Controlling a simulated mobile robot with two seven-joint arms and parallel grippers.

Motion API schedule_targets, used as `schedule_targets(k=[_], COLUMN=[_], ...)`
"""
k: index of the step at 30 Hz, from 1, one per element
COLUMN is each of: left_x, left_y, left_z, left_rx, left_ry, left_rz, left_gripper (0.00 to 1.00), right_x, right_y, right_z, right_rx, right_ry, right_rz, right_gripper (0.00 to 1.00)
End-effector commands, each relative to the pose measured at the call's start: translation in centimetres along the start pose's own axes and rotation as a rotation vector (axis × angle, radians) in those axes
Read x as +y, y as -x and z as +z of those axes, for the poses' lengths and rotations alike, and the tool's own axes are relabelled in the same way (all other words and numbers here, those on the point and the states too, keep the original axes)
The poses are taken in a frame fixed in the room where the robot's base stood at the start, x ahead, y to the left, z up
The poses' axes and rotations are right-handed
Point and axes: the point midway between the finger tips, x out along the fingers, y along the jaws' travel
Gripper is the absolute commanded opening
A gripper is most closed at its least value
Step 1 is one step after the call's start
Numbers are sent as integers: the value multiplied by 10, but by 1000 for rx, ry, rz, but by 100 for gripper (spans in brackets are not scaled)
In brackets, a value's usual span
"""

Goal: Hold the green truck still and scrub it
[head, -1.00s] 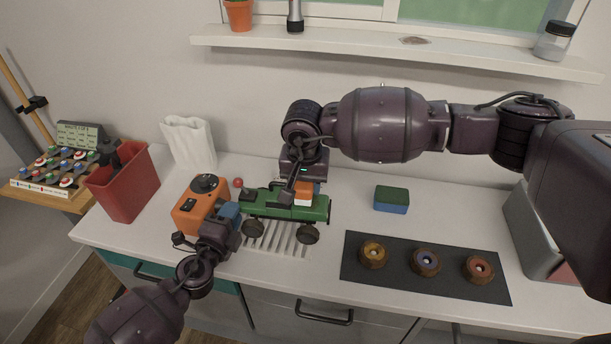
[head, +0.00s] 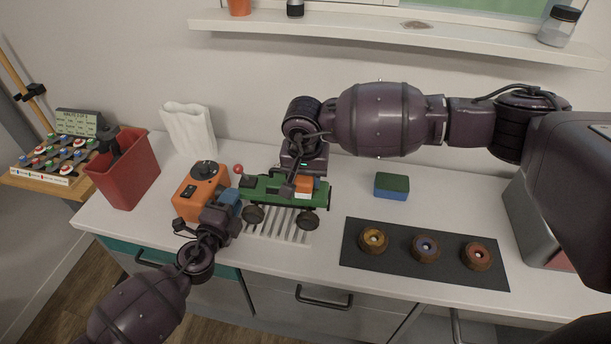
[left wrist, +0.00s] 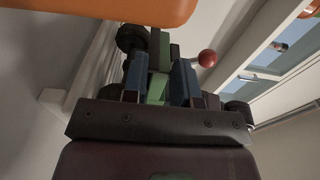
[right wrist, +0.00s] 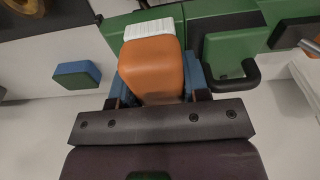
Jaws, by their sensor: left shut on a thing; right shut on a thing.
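The green truck (head: 262,190) stands on its dark wheels over a white slatted rack on the counter. My left gripper (head: 228,208) is shut on its left end. In the left wrist view, a green part of the truck (left wrist: 157,86) sits between the blue fingertips. My right gripper (head: 303,180) is shut on an orange brush (right wrist: 152,72) above the truck's right half. In the right wrist view, the brush's white bristles (right wrist: 149,28) are against or very close to the green body; exact contact cannot be told.
An orange box with a black knob (head: 198,190) stands close behind my left gripper. A red bin (head: 122,180) is at the left. A green and blue sponge (head: 391,187) and a dark mat (head: 395,270) with three wheels lie to the right.

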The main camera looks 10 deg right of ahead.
Motion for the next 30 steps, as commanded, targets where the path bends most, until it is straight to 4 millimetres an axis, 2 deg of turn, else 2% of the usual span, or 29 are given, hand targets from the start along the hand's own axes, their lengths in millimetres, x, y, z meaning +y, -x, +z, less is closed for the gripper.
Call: schedule_targets(k=[19,30], left_x=[0,0], left_y=[0,0], left_z=[0,0], left_rx=[0,0], left_ry=[-2,-2], left_rz=[0,0], left_gripper=[0,0], right_x=[1,21], right_y=[-6,-6], right_z=[1,0], right_rx=[0,0], right_ry=[0,0], right_rz=[0,1], right_gripper=[23,23])
